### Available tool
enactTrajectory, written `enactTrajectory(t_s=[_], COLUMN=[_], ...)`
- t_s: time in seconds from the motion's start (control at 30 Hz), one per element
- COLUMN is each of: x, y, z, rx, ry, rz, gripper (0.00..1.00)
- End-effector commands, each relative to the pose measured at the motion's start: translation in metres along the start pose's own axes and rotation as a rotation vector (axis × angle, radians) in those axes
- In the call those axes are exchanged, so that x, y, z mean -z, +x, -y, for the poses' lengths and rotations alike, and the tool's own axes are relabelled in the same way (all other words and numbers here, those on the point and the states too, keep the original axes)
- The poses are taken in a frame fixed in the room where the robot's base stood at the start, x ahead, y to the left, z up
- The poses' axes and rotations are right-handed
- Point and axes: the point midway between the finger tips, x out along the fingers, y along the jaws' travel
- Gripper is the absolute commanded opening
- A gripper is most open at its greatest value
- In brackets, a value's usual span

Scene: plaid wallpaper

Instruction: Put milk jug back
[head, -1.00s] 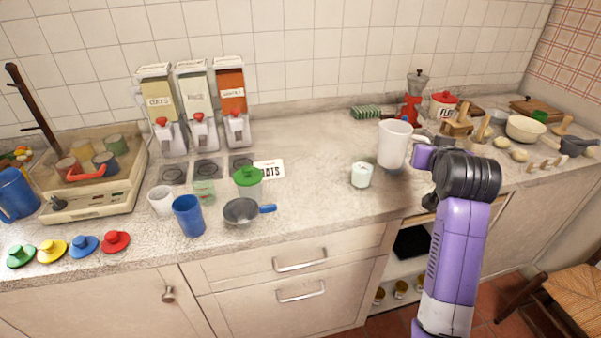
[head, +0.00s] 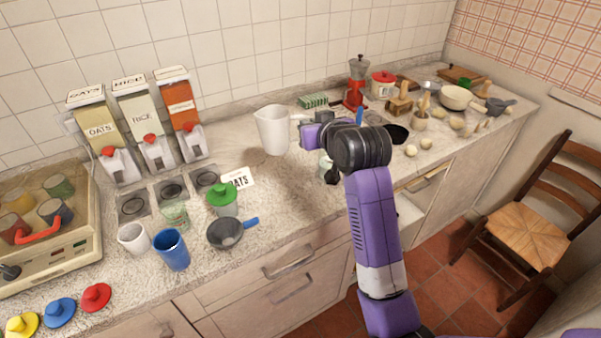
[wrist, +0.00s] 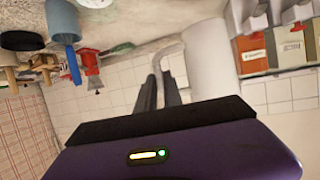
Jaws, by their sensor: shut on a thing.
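The white milk jug (head: 273,132) is upright and appears held a little above the counter, with a shadow below it. Its handle is on the right side. My gripper (head: 303,131) is shut on the handle, and the arm reaches in from the right. In the wrist view, the jug (wrist: 210,62) shows upside down, with my fingers (wrist: 162,82) around its handle.
A pale cup (head: 325,164) stands partly hidden beside my wrist. A green sponge (head: 313,101) lies behind. A chair (head: 530,225) stands right.

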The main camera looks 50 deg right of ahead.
Motion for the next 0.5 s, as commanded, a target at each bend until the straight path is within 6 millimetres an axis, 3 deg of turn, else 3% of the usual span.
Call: enactTrajectory(t_s=[0.3, 0.5], x=[-0.068, -0.091], y=[0.028, 0.038], z=[0.0, 0.0], rx=[0.001, 0.0], ry=[0.001, 0.002], rz=[0.002, -0.002], gripper=[0.0, 0.0])
